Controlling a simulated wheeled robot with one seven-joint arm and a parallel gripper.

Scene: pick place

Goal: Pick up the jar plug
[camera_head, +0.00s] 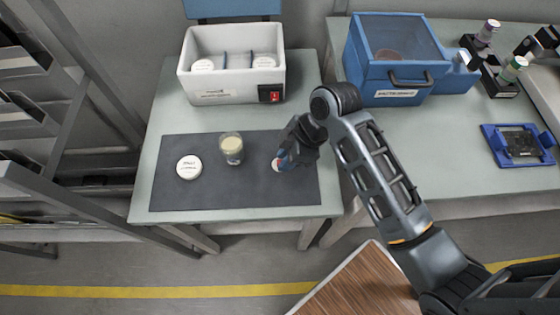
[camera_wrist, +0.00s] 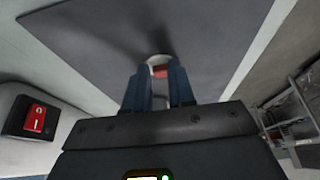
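A small red and white piece, which looks like the jar plug (camera_head: 277,163), lies on the dark mat (camera_head: 235,193) at its right side. It also shows in the wrist view (camera_wrist: 159,70), at the tips of my two fingers. My gripper (camera_head: 285,158) reaches down over it and partly hides it in the head view. In the wrist view my gripper's fingers (camera_wrist: 160,76) stand apart, one on each side of the plug. I cannot tell whether they touch it. A glass jar (camera_head: 231,150) with pale contents stands on the mat to the left.
A white round lid or dish (camera_head: 188,167) lies left of the jar. A white box with a red switch (camera_head: 230,85) stands behind the mat, with round white pieces inside. A blue case (camera_head: 385,70) and a blue tray (camera_head: 518,145) are on the right table.

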